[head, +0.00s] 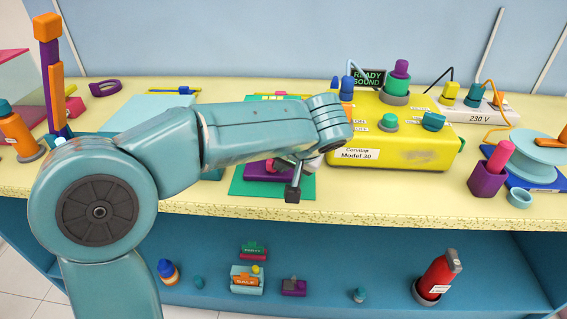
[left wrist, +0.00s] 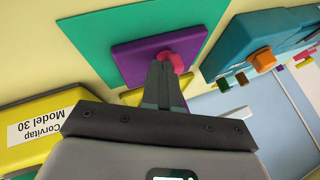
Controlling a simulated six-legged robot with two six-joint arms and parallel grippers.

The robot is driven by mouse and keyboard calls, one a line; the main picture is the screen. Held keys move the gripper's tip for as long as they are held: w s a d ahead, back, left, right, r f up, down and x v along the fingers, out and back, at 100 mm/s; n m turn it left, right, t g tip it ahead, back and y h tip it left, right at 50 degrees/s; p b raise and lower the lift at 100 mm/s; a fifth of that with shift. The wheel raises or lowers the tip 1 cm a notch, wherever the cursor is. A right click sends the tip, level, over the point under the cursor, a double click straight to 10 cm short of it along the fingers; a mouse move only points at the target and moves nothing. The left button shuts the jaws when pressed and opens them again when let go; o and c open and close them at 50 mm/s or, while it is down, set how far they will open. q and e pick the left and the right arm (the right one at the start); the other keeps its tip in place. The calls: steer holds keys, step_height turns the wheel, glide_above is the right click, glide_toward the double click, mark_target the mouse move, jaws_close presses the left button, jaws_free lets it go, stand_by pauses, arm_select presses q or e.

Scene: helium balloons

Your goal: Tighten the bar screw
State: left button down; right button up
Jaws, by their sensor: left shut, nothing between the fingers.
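A purple block (head: 257,173) lies on a green mat (head: 239,186) near the front of the bench, partly hidden by my left arm. The left wrist view shows the purple block (left wrist: 130,62) with a round pink screw knob (left wrist: 176,62) on it. My left gripper (head: 294,190) is over the front right part of the mat, pointing down. In the left wrist view the gripper's fingers (left wrist: 162,66) are together and empty, with their tips beside the pink knob. I cannot tell whether they touch it. My right gripper is not in view.
A yellow box labelled Corvitap Model 30 (head: 410,150) stands just right of the mat. A purple cup (head: 486,181) and a pale blue spool (head: 538,150) stand farther right. A lower shelf (head: 330,270) holds several small items and a red bottle (head: 437,275).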

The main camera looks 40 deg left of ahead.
mark_target(270, 167)
arm_select(q)
steer(key=shift+s+a+f+m+t+h+b, duration=0.15)
steer(key=shift+s+m+t+h+b, duration=0.15)
steer(key=shift+m+t+b, duration=0.35)
steer(key=shift+s+a+m+t+h+b, duration=0.25)
steer(key=shift+m+b, duration=0.2)
steer(key=shift+m, duration=0.5)
steer(key=m, duration=0.1)
steer(key=m+h, duration=0.1)
steer(key=t, duration=0.1)
steer(key=shift+s+a+m, duration=0.25)
steer(key=shift+s+m, duration=0.1)
steer(key=shift+m, duration=0.05)
steer(key=m, duration=0.1)
steer(key=m+h, duration=0.1)
steer(key=a+m+t+h, duration=0.1)
steer(key=shift+s+r, duration=0.2)
steer(key=shift+s, duration=0.1)
steer(key=shift+s+a+h, duration=0.1)
steer(key=shift+h, duration=0.15)
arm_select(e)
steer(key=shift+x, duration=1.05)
arm_select(q)
steer(key=shift+s+a, duration=0.1)
steer(key=shift+a, duration=0.5)
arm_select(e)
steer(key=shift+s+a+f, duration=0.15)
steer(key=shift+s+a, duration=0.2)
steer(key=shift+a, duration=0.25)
